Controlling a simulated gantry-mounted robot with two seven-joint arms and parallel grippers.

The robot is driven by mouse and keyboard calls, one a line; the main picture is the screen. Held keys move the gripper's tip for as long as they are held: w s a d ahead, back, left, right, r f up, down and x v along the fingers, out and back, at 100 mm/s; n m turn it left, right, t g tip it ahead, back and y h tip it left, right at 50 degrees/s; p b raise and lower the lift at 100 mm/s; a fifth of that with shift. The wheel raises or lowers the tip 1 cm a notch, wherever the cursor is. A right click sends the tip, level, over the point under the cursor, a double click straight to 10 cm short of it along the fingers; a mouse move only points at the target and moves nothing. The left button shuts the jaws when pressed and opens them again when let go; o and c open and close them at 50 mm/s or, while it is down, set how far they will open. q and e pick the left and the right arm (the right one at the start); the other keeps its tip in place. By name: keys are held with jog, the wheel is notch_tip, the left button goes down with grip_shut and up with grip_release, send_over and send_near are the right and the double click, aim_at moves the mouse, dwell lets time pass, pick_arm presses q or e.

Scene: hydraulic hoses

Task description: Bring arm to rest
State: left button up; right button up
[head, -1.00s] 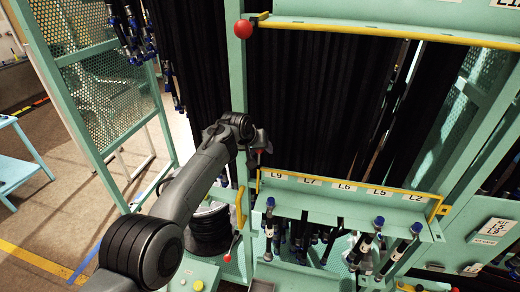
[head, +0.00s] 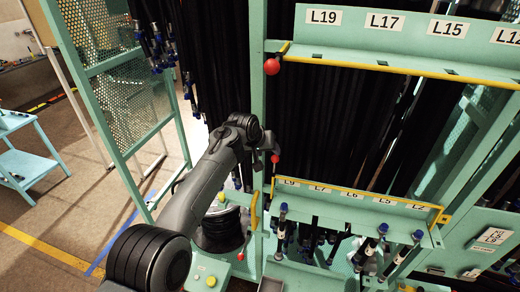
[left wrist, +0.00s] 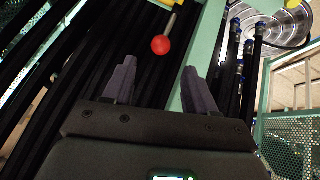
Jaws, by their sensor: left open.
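My left arm comes in from the lower left in the head view, and its gripper (head: 268,142) is at the green rack's upright post. In the left wrist view the left gripper (left wrist: 155,82) has its two fingers spread apart with nothing between them. A red ball knob (left wrist: 161,45) on a lever shows just beyond the fingertips, apart from them. My right gripper is not in view.
The green rack has an upper shelf (head: 400,65) and a lower shelf (head: 350,205) with yellow rails and labels. Black hoses (head: 330,120) hang behind. A red knob (head: 272,66) sticks out at the upper shelf's end. A blue side table (head: 25,160) stands left.

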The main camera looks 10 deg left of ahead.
pick_arm(q)
jog(key=shift+s+a+r, duration=0.1)
jog(key=shift+s+r, duration=0.2)
jog(key=shift+r, duration=0.05)
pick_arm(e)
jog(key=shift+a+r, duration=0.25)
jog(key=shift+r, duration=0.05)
